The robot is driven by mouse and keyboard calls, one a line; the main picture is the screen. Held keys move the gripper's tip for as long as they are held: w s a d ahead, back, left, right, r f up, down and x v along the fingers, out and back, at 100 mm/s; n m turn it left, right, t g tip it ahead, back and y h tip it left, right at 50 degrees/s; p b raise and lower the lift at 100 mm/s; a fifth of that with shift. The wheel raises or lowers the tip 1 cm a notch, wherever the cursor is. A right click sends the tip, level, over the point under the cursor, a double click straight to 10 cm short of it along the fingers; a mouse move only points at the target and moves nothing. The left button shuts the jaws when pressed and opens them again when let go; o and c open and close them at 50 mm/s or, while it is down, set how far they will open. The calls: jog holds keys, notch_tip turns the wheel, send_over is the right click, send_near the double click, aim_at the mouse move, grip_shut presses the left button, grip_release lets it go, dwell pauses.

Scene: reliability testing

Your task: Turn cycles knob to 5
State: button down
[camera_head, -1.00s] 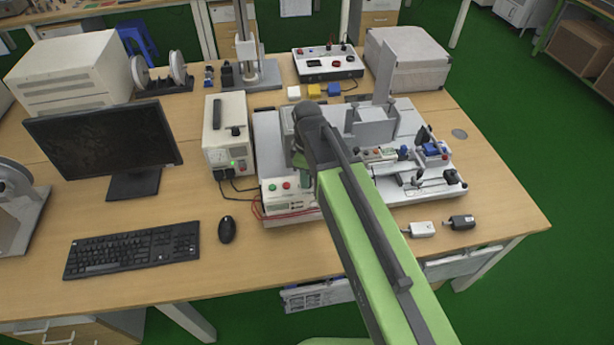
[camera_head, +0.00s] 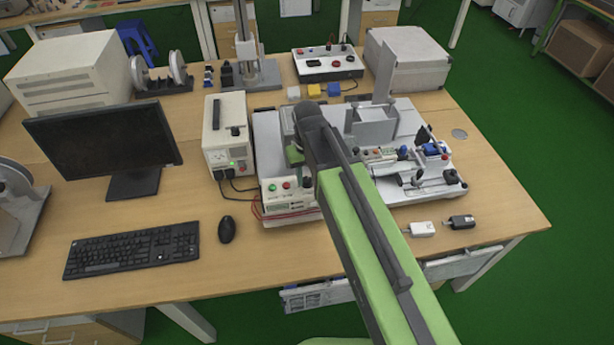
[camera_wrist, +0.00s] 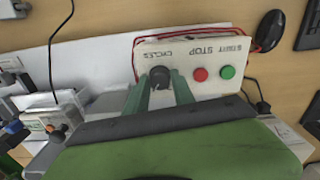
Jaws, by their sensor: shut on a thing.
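The black cycles knob (camera_wrist: 159,76) sits on a white control panel (camera_wrist: 185,47) in the wrist view, next to the upside-down word CYCLES. The two green fingers of my gripper (camera_wrist: 162,92) are on either side of the knob, shut on it. The knob's pointer and scale are too small to read. A red button (camera_wrist: 200,74) and a green button (camera_wrist: 227,72) sit to its right. In the head view my arm hides the knob, while the panel's buttons show at the box front (camera_head: 290,196).
Red cables (camera_wrist: 270,50) run beside the panel. A white power unit (camera_head: 228,140) stands left of the test rig, with a mouse (camera_head: 227,229) nearer. An upright plate (camera_head: 385,72) and a blue-and-grey mechanism (camera_head: 436,150) are on the rig's right.

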aim_at(307, 179)
jog(key=m, duration=0.5)
jog(key=shift+s+m, duration=0.1)
jog(key=shift+m, duration=0.2)
jog(key=m, duration=0.4)
jog(key=shift+m, duration=0.6)
jog(key=c, duration=1.1)
grip_release()
jog(key=shift+o, duration=0.2)
notch_tip(307, 179, up, 17)
jog(key=p, duration=1.7)
jog(key=shift+r, duration=0.2)
